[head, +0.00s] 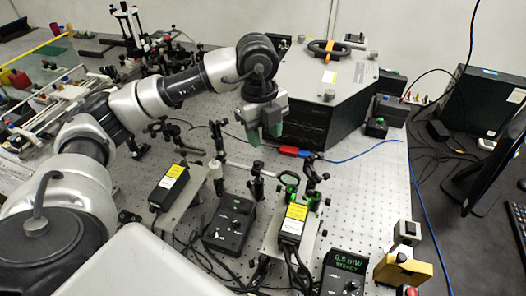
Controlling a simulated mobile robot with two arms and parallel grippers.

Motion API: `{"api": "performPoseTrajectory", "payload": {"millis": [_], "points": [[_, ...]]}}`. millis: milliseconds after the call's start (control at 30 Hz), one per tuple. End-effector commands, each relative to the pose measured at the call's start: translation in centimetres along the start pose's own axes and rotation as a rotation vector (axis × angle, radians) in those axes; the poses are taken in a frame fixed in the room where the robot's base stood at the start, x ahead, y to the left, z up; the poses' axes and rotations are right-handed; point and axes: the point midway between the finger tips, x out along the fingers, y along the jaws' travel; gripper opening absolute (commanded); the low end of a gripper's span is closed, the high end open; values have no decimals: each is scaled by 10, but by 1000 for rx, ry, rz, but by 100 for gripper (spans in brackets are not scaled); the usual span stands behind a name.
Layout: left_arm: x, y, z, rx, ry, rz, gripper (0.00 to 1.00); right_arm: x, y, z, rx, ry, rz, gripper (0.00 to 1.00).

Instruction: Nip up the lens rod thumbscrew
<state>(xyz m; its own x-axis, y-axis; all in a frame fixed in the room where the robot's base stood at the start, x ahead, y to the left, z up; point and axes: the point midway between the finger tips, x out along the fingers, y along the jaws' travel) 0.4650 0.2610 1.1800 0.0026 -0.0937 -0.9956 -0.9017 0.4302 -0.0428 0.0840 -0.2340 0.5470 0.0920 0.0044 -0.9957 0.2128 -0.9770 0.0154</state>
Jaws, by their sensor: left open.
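My left gripper (263,133) hangs fingers-down over the bench, with its green-tipped fingers apart and nothing visible between them. It is behind and to the left of a round lens (289,178) with a green tint, clear of it. The lens stands upright on a thin rod in a post holder beside other posts. The thumbscrew on the lens rod is too small to make out clearly. My right gripper is not in view.
A large black box with a grey lid (330,75) stands behind the gripper. Yellow-labelled modules (292,222), a black controller (230,225) and a green display (347,263) reading 0.5 mW STEADY stand in front. A blue cable crosses the right side. Some perforated bench top (375,190) is clear.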

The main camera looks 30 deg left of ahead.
Motion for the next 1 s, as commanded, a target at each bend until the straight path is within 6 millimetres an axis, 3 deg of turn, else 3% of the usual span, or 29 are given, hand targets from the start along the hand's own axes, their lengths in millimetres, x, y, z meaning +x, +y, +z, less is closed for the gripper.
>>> {"api": "performPoseTrajectory", "payload": {"millis": [167,700,1000], "points": [[-5,9,20,-77,-86,45,43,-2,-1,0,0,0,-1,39],[83,13,26,-74,-83,46,43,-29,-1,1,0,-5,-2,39],[99,13,28,-73,-83,43,43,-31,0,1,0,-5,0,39]]}}
